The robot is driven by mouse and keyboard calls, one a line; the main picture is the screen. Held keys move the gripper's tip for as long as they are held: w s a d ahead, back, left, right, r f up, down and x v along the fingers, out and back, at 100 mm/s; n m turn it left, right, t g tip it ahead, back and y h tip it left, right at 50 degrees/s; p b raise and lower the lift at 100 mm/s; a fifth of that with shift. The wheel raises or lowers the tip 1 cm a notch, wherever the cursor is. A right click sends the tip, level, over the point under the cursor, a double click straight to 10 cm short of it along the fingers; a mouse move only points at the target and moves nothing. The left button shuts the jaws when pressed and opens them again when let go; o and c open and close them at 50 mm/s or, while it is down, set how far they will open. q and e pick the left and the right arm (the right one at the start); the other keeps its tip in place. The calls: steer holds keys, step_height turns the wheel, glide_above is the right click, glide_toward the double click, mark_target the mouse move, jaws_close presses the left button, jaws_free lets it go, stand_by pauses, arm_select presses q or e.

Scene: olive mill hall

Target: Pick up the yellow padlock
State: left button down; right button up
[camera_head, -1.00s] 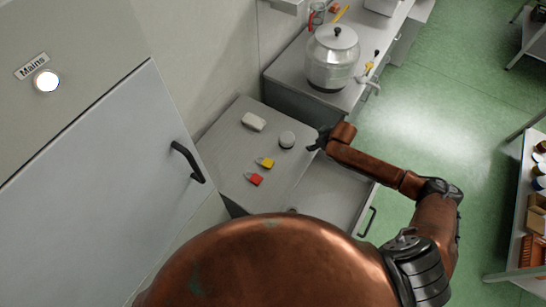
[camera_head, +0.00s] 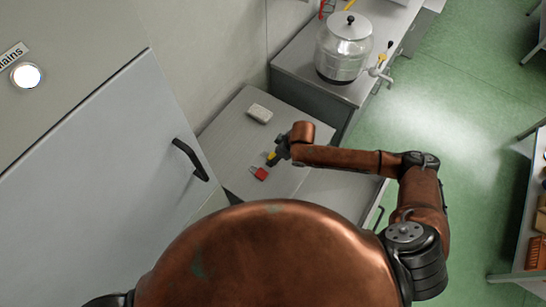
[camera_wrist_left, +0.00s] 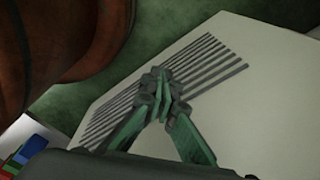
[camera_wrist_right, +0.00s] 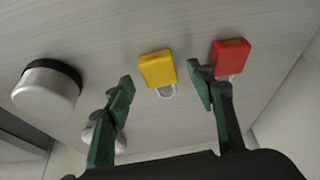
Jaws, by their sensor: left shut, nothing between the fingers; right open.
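The yellow padlock (camera_wrist_right: 157,69) lies on the grey cabinet top, its shackle toward my right gripper in the right wrist view. In the head view only a bit of the yellow padlock (camera_head: 271,156) shows beside my right gripper (camera_head: 280,152). My right gripper (camera_wrist_right: 160,92) is open, and the padlock appears between its fingertips in the right wrist view, with nothing held. A red padlock (camera_wrist_right: 231,57) lies to the right of the yellow one; it also shows in the head view (camera_head: 261,173). My left gripper (camera_wrist_left: 160,85) is shut and empty, away from the padlocks.
A round metal tin with a dark rim (camera_wrist_right: 46,88) stands left of the yellow padlock. A large lidded metal pot (camera_head: 343,48) stands on the far counter. A grey door (camera_head: 100,180) is at left.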

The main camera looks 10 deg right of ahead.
steer(key=shift+w+a+f, duration=0.15)
steer(key=shift+a+f, duration=0.05)
steer(key=shift+f, duration=0.15)
steer(key=c, duration=1.3)
